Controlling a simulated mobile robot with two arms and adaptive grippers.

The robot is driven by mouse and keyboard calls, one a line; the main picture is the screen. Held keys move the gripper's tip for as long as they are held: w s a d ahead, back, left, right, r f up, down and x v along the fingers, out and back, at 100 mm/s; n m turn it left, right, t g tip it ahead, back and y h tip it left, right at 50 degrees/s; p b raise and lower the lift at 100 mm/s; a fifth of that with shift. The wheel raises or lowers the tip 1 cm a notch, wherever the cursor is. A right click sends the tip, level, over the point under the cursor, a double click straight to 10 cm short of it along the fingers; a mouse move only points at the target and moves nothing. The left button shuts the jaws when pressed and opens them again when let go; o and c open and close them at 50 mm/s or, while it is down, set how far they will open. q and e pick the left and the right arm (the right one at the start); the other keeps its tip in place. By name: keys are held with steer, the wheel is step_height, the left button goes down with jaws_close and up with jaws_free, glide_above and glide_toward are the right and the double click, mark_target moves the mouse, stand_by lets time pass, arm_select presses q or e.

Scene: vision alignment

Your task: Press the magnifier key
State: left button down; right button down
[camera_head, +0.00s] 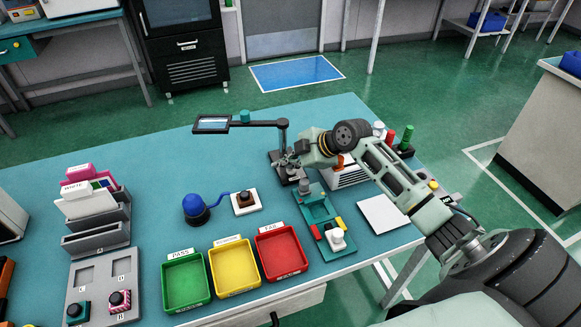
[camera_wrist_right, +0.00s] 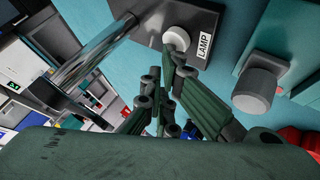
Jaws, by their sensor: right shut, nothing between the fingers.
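The magnifier (camera_head: 212,123) stands at the back of the table, its rectangular lens held out to the left on a dark arm above a dark base (camera_head: 290,180). In the right wrist view the base (camera_wrist_right: 150,22) carries a round white key (camera_wrist_right: 176,38) beside a "LAMP" label (camera_wrist_right: 204,45) and a shiny metal post (camera_wrist_right: 95,52). My right gripper (camera_head: 288,161) is at the base, shut and empty. In the wrist view its dark green fingers (camera_wrist_right: 172,62) end right at the key; I cannot tell whether they touch it. My left gripper is out of view.
A green fixture with a grey knob (camera_wrist_right: 256,90) stands close beside the base. Green, yellow and red trays (camera_head: 282,254) line the front. A blue beacon (camera_head: 194,207) and a button box (camera_head: 245,201) are to the left. Coloured bottles (camera_head: 405,139) stand behind my right arm.

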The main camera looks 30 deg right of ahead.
step_height(320, 180, up, 6)
steer(key=p, duration=0.4)
steer(key=shift+p, duration=0.3)
